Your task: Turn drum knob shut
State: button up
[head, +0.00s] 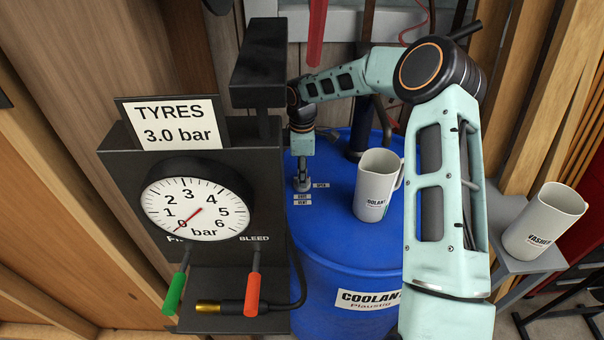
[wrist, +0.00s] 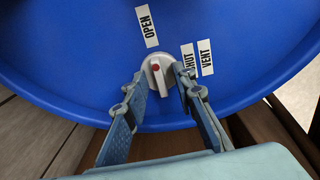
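The blue drum (head: 345,240) stands behind the gauge stand, with a grey knob (wrist: 160,85) on its top. In the wrist view the knob's red dot lies on the side towards the OPEN label (wrist: 147,26). The SHUT label (wrist: 188,62), partly hidden by a finger, and the VENT label (wrist: 205,57) are to the knob's right. My gripper (wrist: 160,87) points down at the knob, one finger on each side. The fingers look apart and wider than the knob; contact is not clear. In the head view my gripper (head: 302,182) largely hides the knob.
A white coolant jug (head: 375,190) stands on the drum, right of the knob. A gauge stand (head: 130,190) with green and red levers is close on the left. A second jug (head: 545,220) stands on a grey shelf at right. A dark upright post stands behind the coolant jug.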

grip_shut()
jog(key=shift+m, duration=0.3)
jog(key=m+b, duration=0.2)
jog(key=m, duration=0.1)
jog(key=shift+m, duration=0.3)
jog(key=m+b, duration=0.2)
jog(key=m, duration=0.1)
jog(key=shift+w+m, duration=0.1)
jog(key=shift+m, duration=0.2)
jog(key=m+b, duration=0.1)
jog(key=m, duration=0.4)
jog(key=shift+b, duration=0.35)
jog(key=m, duration=0.5)
jog(key=shift+r+b, duration=0.1)
jog(key=shift+b, duration=0.25)
